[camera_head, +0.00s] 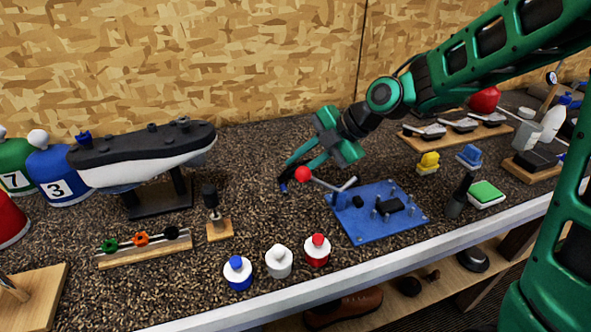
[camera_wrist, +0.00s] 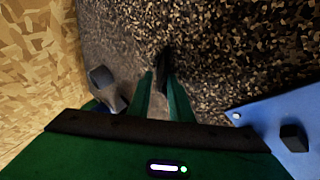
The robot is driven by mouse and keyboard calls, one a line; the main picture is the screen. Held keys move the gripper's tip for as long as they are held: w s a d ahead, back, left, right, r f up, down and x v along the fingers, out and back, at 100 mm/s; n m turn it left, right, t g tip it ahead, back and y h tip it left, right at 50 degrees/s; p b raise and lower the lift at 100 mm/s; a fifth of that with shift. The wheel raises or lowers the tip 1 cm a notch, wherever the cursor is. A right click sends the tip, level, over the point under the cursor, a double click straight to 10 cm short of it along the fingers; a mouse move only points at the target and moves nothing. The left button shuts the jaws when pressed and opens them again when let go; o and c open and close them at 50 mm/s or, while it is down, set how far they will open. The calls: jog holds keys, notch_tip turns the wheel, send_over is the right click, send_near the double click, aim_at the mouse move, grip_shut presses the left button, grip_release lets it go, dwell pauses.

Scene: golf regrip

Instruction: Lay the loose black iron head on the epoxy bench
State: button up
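My gripper (camera_head: 286,176) reaches down over the speckled dark bench top (camera_head: 255,150), left of a blue board. In the wrist view its two green fingers (camera_wrist: 162,72) run close together. A small dark shape (camera_wrist: 164,58) shows at the fingertips; I cannot tell whether it is the black iron head or the finger pads. A dark tip also shows there in the head view. Several iron heads (camera_head: 461,125) sit on a wooden rack (camera_head: 478,137) at the back right. I cannot tell which one is the loose black head.
The blue board (camera_head: 362,232) with posts and a red-knobbed lever (camera_head: 303,174) is close right of my gripper. A grey object (camera_wrist: 105,84) lies wall-side.

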grip_shut()
jog(key=shift+r, duration=0.1)
jog(key=shift+r, duration=0.3)
notch_tip(320, 180, up, 4)
jog(key=shift+s+a+f, duration=0.1)
jog(key=s+a+r, duration=0.6)
jog(key=s, duration=0.3)
jog(key=shift+a+r, duration=0.2)
jog(key=shift+a, duration=0.15)
